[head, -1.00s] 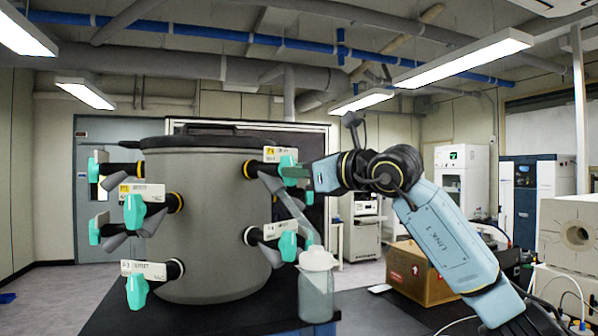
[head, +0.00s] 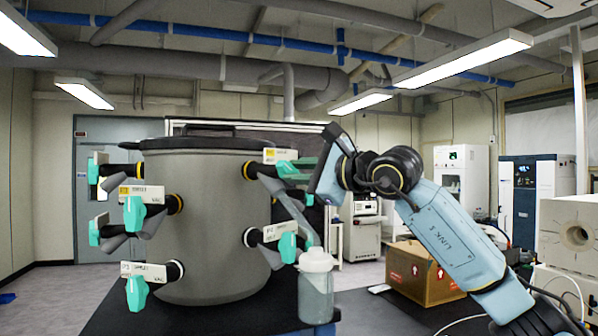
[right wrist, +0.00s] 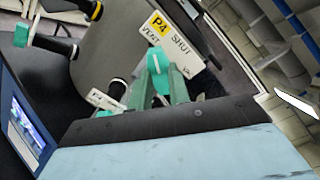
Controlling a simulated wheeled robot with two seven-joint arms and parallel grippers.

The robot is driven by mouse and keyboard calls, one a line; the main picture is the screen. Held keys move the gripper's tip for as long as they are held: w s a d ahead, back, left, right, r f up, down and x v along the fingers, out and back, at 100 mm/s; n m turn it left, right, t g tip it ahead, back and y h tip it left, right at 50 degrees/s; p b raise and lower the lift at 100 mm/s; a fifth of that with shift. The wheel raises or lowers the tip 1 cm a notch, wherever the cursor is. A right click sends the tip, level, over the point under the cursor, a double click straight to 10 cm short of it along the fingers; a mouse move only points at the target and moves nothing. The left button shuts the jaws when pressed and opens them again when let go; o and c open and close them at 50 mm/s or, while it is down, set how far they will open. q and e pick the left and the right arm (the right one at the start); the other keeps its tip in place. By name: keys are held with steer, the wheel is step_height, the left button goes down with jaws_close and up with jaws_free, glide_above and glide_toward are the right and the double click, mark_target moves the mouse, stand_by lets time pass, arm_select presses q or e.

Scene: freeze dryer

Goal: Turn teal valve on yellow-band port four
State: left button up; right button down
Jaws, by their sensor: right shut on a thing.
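The gray drum (head: 215,225) of the freeze dryer carries several side ports with teal valves. My left gripper is out of view.
Another teal valve (head: 288,247) with a white tag is on the port below. A lidded translucent bottle (head: 316,285) stands on the dark bench close to the drum. A cardboard box (head: 425,272) is behind my right arm.

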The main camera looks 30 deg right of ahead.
steer(key=shift+n, duration=0.4)
steer(key=c, duration=1.3)
jaws_free()
steer(key=b+v, duration=0.4)
steer(key=v, duration=0.9)
steer(key=shift+s+d+r+b, duration=0.1)
steer(key=shift+s+b, duration=0.1)
steer(key=shift+b, duration=0.2)
